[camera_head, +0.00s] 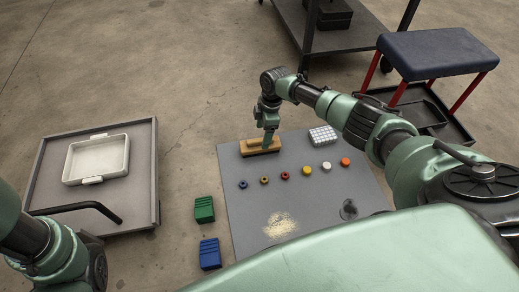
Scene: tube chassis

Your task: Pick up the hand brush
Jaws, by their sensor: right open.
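The hand brush, a tan wooden block (258,147), lies near the far left corner of the grey mat (235,215). My right gripper (267,143) points down at the brush from above, its fingers at the brush's middle. It is open. The fingertips are small and partly merge with the brush, so I cannot tell how they sit around it. My left arm shows at the lower left, but its gripper is not in view.
A row of small coloured round parts (285,175), a white gridded block (322,136) and tan crumbs (280,224) are on the mat. Green (204,209) and blue (210,253) blocks stand left. A cart with a white tray (97,158) is further left; a stool (437,52) is at right.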

